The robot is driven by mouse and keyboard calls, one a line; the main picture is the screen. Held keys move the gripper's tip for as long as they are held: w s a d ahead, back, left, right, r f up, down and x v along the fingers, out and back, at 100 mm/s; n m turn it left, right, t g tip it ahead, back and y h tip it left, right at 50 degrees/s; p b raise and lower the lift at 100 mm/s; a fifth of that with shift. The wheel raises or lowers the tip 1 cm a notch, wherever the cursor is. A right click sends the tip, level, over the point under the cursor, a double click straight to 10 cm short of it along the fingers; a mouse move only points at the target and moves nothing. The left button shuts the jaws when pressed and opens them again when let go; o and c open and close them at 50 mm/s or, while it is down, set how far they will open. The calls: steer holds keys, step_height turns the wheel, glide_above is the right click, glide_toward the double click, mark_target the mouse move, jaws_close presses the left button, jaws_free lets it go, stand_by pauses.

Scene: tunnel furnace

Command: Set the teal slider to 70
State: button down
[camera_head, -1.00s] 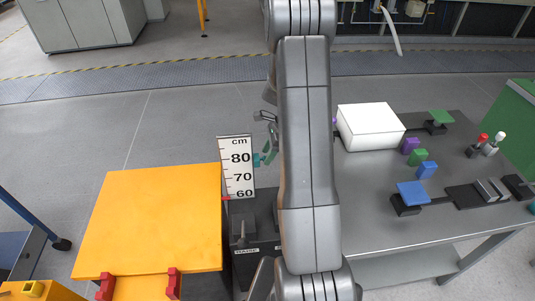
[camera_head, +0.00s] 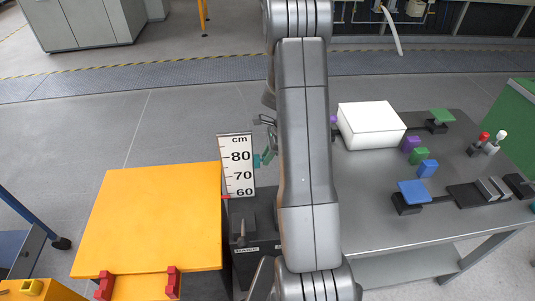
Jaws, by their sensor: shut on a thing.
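The teal slider (camera_head: 257,160) shows as a small teal piece at the right edge of the upright white cm scale (camera_head: 238,164). It sits a little below the 80 mark and above 70. My gripper (camera_head: 265,156) is at the slider, just left of my arm, and is shut on it. Most of the gripper is hidden behind my arm, so the exact grasp cannot be seen.
A yellow table top (camera_head: 155,220) stands left of the scale. A dark base with levers (camera_head: 243,228) is below it. On the right, a grey bench (camera_head: 370,215) carries a white box (camera_head: 370,124), several small coloured blocks and a blue-topped control (camera_head: 412,192).

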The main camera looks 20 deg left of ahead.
step_height(320, 180, down, 2)
steer(key=shift+f+b, duration=0.25)
steer(key=shift+b, duration=0.1)
steer(key=c, duration=1.3)
jaws_free()
steer(key=v, duration=1.3)
steer(key=shift+d+r, duration=0.2)
steer(key=shift+r, duration=0.15)
steer(key=shift+o, duration=0.2)
steer(key=shift+w, duration=0.1)
